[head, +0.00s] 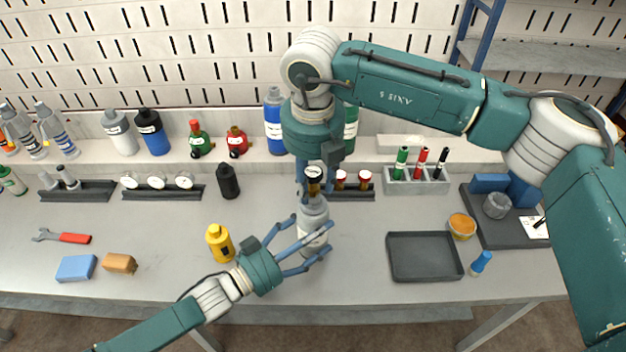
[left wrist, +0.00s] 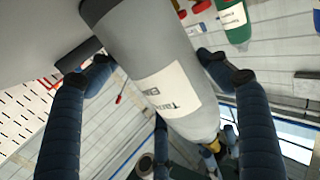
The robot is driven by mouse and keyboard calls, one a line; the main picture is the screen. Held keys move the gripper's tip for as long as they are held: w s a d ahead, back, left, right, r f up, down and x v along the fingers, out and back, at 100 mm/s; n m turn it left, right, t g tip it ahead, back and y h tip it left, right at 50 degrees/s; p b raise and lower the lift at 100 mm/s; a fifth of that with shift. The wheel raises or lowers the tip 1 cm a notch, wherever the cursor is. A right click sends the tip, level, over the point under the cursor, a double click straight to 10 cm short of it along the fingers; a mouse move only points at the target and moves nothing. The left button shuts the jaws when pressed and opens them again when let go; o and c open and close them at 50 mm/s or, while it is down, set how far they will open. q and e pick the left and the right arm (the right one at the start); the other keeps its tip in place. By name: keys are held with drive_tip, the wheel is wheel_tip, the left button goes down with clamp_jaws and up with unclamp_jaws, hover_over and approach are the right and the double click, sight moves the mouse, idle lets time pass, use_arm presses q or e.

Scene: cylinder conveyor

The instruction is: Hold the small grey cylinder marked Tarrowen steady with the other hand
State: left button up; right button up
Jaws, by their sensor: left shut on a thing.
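The small grey cylinder (head: 313,215) stands upright on the bench near the middle, with a white label. In the left wrist view the grey cylinder (left wrist: 125,40) fills the middle, and its label is only partly legible. My left gripper (head: 303,244) is shut around its lower body, with fingers on both sides. My right gripper (head: 316,190) points down at the cylinder's top. A small fitting with a dark and white round top (head: 314,172) shows between its fingers, above the cylinder's neck. Whether those fingers grip it is unclear.
A yellow bottle (head: 219,243) stands close left of the cylinder, beside my left arm. A black bottle (head: 228,181) stands behind it. A dark empty tray (head: 424,257) lies to the right. Blue and orange blocks lie front left.

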clamp_jaws()
drive_tip(key=n, duration=0.6)
drive_tip(key=shift+y, duration=0.3)
drive_tip(key=n, duration=0.4)
drive_tip(key=shift+d+g, duration=0.1)
drive_tip(key=shift+g, duration=0.2)
drive_tip(key=shift+n+y, duration=0.3)
drive_tip(key=shift+n, duration=0.7)
